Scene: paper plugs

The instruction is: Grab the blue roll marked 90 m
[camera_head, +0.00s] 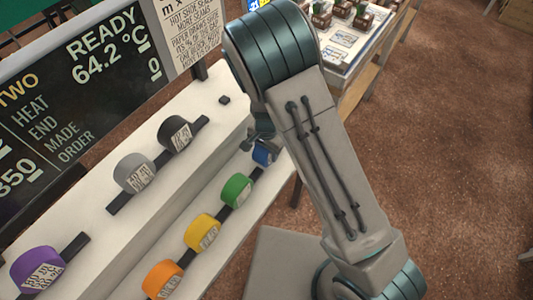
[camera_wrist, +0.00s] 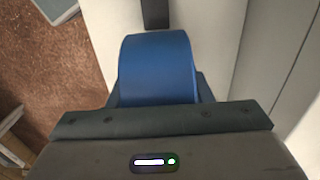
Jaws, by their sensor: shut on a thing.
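The blue roll (camera_head: 263,154) is at the far end of the lower white shelf in the head view, partly hidden by my arm. In the wrist view the blue roll (camera_wrist: 158,66) fills the middle, directly in front of my gripper (camera_wrist: 158,102). My gripper is shut on it, with jaw parts showing at its two sides. The marking on the roll is not readable in either view. In the head view my gripper (camera_head: 262,140) is small and mostly behind my arm.
The lower shelf also holds a green roll (camera_head: 237,190), a yellow roll (camera_head: 203,232) and an orange roll (camera_head: 162,279). Grey (camera_head: 134,174), black (camera_head: 175,133) and purple (camera_head: 37,272) rolls sit on the upper shelf. A dark sign (camera_head: 80,90) stands behind. Brown floor is open at right.

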